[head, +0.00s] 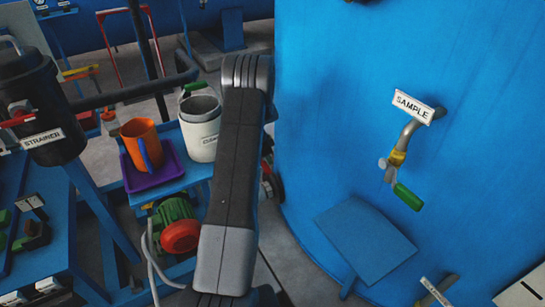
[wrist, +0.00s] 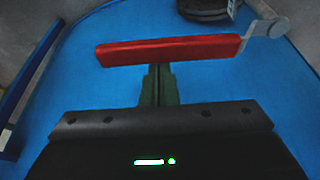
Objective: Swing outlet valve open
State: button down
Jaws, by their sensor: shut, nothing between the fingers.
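In the wrist view a red lever handle (wrist: 168,50) lies nearly level across the picture. Its right end joins a grey pivot piece (wrist: 266,28). I take it for the outlet valve's handle, though no label shows on it. My gripper (wrist: 157,72) is shut and empty. Its dark fingers meet the handle's lower edge in the picture, near the handle's middle; I cannot tell whether they touch it. In the head view my arm hides the gripper, and I cannot make out this red handle there.
A big blue tank (head: 330,100) fills the right, with a green-handled SAMPLE valve (head: 408,197) jutting out. Left of my arm are a white cup (head: 203,140), an orange mug (head: 136,137) on a purple tray (head: 180,174), and a black strainer (head: 35,95).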

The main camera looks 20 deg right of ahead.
jog(key=shift+a, duration=0.1)
jog(key=a+p, duration=0.1)
jog(key=p, duration=0.2)
jog(key=shift+a+r, duration=0.3)
jog(key=shift+a, duration=0.05)
jog(key=shift+a+f+p, duration=0.1)
jog(key=shift+a+p, duration=0.55)
jog(key=shift+p, duration=0.05)
jog(key=shift+a+f, duration=0.2)
jog(key=shift+a, duration=0.05)
